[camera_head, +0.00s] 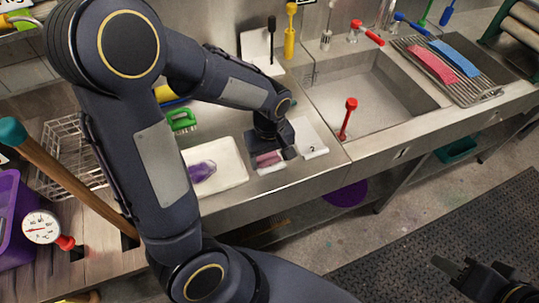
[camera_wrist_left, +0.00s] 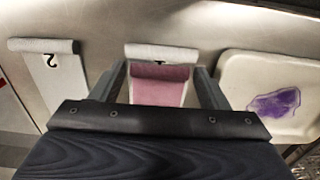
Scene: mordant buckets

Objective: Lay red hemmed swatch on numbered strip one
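A dull pink-red swatch (camera_wrist_left: 160,85) with a rolled hem lies over a white strip (camera_wrist_left: 162,53) in the left wrist view, and the strip's white end shows beyond it. In the head view the swatch (camera_head: 268,159) shows below my left gripper (camera_head: 274,150). In the wrist view the left gripper's (camera_wrist_left: 161,72) fingers stand apart, one on each side of the swatch, with narrow gaps. The strip's number is hidden. A strip marked 2 (camera_head: 311,140) lies beside it, also in the wrist view (camera_wrist_left: 54,75). My right gripper (camera_head: 472,272) is open and empty over the floor.
A white tray (camera_head: 230,176) with a purple patch sits left of the strips. The sink (camera_head: 370,98) with a red-handled tool (camera_head: 348,115) is to the right. A rack (camera_head: 485,92) holds a red and a blue piece. My left arm hides part of the bench.

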